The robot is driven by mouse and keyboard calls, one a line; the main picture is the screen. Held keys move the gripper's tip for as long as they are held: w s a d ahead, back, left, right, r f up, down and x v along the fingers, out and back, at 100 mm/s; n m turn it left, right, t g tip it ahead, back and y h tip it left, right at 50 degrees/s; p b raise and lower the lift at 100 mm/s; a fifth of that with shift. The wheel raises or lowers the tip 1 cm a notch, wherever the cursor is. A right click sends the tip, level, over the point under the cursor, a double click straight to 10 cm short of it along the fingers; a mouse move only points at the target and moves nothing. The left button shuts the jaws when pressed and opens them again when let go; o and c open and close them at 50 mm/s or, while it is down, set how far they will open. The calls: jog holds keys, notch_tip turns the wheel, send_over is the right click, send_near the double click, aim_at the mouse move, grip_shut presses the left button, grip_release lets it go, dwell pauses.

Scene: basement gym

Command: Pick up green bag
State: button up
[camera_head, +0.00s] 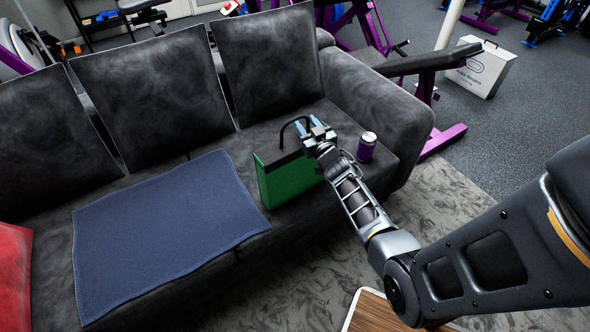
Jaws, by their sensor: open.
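The green bag (284,180) stands upright on the right part of the dark sofa's seat. Its black handle (287,131) arches up above it. My gripper (308,127) is at the top of the bag, right by the handle, with its jaws open. I cannot tell whether the handle lies between the fingers. My arm hides the bag's right edge.
A purple can (366,147) stands on the sofa (375,95) close to the right of my gripper. A blue cloth (165,235) lies left of the bag, and a red cushion (14,275) is far left. A wooden table (375,315) shows below my arm. A white box (480,70) stands behind.

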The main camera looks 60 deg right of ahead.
jog(key=shift+w+d, duration=0.35)
jog(key=shift+w, duration=0.15)
jog(key=shift+c, duration=0.2)
grip_shut()
dwell(0.9)
